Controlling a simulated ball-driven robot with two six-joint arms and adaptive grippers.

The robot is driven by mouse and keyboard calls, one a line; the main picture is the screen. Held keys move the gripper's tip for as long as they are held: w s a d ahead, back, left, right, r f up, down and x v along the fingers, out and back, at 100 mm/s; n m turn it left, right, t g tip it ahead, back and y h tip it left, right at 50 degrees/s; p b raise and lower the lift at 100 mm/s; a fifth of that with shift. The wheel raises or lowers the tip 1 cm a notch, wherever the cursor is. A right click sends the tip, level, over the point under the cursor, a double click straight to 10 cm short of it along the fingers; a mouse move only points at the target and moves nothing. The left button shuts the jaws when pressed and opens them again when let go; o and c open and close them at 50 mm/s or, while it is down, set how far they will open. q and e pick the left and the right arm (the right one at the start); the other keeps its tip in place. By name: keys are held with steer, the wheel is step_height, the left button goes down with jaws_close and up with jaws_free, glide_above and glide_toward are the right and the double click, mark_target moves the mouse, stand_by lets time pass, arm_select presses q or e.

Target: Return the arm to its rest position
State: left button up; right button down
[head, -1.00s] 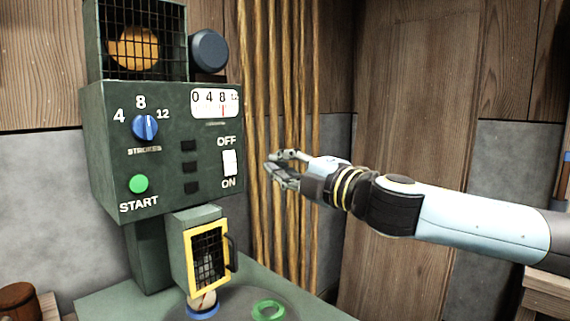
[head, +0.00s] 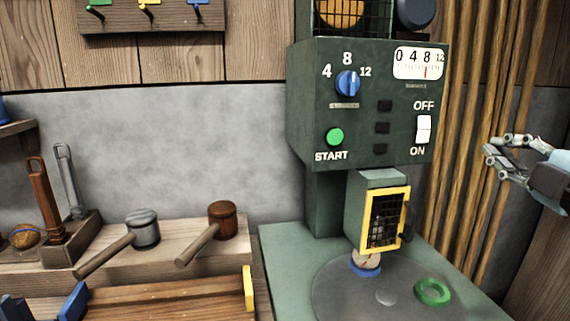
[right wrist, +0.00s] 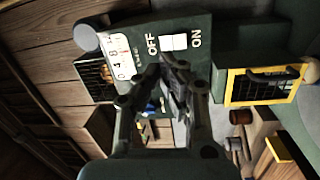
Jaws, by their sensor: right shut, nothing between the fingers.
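My right gripper (head: 503,154) is at the right edge of the head view, in front of the wooden poles and to the right of the green machine (head: 300,100). It is shut and empty, and stands apart from the white OFF/ON switch (head: 424,129). In the right wrist view the fingers (right wrist: 168,72) point toward the machine, with the switch (right wrist: 173,42) just beyond them. Most of my right arm is outside the head view. My left gripper is not in view.
A yellow-framed mesh guard (head: 388,219) hangs over the machine's round plate. A green ring (head: 432,291) lies on that plate. Two mallets, one grey (head: 143,228) and one brown (head: 222,220), rest on a wooden block at left. Wooden poles (head: 470,130) stand behind my right gripper.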

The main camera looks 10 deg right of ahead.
steer(key=s+f+m+g+h, duration=0.5)
steer(key=s+f+m+g, duration=0.45)
steer(key=f, duration=0.55)
steer(key=s+a+f+m+g+y, duration=0.3)
steer(key=s+a+f, duration=0.25)
steer(key=s, duration=0.25)
steer(key=s+a+f+m+g+y, duration=0.2)
steer(key=s+a+f+m+g, duration=0.1)
steer(key=s+a+f, duration=0.4)
steer(key=s+d+f+g, duration=0.1)
steer(key=s+d+f, duration=0.1)
steer(key=f, duration=1)
steer(key=s+d+f+g, duration=0.1)
steer(key=d+f, duration=0.1)
steer(key=f, duration=1)
steer(key=s+f, duration=1.5)
steer(key=s, duration=0.3)
steer(key=shift+d+g, duration=0.35)
steer(key=shift+s, duration=0.1)
